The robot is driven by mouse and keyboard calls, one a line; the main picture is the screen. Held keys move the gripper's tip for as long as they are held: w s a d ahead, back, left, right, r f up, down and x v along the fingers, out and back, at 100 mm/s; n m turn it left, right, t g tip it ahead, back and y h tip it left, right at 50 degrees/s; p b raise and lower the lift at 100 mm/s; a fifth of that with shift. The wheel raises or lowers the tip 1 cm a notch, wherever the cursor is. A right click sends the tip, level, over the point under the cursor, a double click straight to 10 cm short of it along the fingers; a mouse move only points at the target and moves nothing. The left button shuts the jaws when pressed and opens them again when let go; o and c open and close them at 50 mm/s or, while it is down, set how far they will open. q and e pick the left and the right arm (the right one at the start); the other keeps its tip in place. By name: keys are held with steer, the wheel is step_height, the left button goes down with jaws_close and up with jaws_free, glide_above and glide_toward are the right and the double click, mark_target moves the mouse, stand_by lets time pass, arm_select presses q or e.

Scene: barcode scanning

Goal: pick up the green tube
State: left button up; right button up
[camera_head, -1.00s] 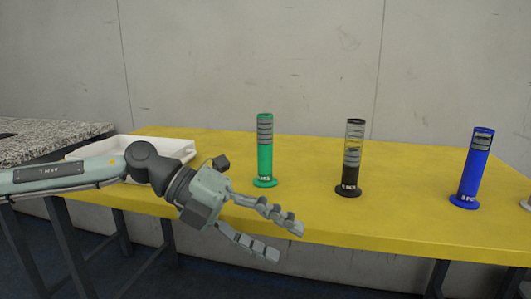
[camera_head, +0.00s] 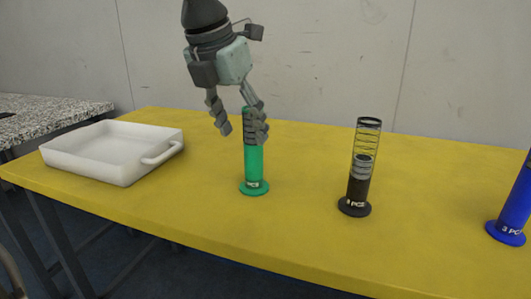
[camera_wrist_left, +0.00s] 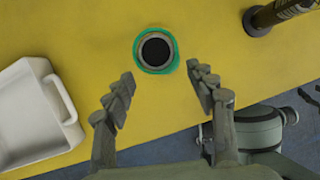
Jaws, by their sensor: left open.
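The green tube (camera_head: 254,165) stands upright on its round base on the yellow table. My left gripper (camera_head: 242,131) points down at the tube's upper part, open and empty. In the head view one finger overlaps the tube's upper right side and hides part of it; the other finger is left of the tube. In the left wrist view the tube (camera_wrist_left: 155,51) shows from above as a green ring with a dark opening, just ahead of the open fingers (camera_wrist_left: 160,75). I cannot tell whether a finger touches it. My right gripper does not show clearly.
A white tray (camera_head: 72,162) stands on the yellow table (camera_head: 300,205) at the left. A black tube (camera_head: 357,190) stands right of the green one, and a blue tube (camera_head: 517,207) at the right edge. A speckled counter (camera_head: 30,110) lies far left.

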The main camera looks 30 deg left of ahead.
mark_target(254, 151)
arm_select(q)
steer(key=shift+x, duration=0.9)
steer(key=x, duration=0.5)
steer(key=shift+w+d, duration=0.2)
steer(key=shift+w, duration=0.15)
jaws_close()
